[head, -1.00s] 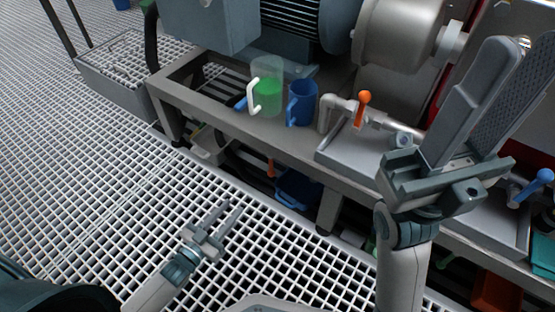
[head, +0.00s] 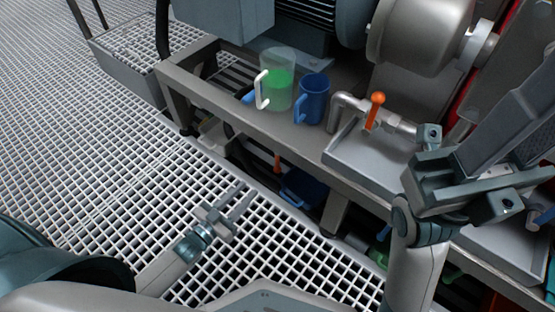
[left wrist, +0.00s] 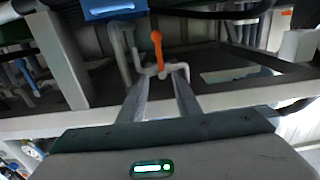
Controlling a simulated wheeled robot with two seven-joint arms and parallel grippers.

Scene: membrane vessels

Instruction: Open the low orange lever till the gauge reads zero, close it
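The low orange lever (head: 277,161) hangs below the front edge of the bench in the head view. In the left wrist view an orange lever (left wrist: 157,50) on a pale pipe fitting stands just beyond my left fingertips, upright in that picture. My left gripper (head: 243,195) is low over the grating, in front of the bench and apart from the lever. Its fingers (left wrist: 160,88) are spread with nothing between them. My right gripper (head: 515,100) is raised at the right, its fingers apart and empty. A round dial (left wrist: 32,150) shows at lower left in the left wrist view; its reading is too small to tell.
On the bench (head: 240,120) stand a clear jug with green liquid (head: 280,85) and a blue jug (head: 313,98). Another orange lever (head: 376,108) sits on a pipe above a grey tray (head: 350,158). A blue container (head: 303,188) is under the bench. The grating floor at left is free.

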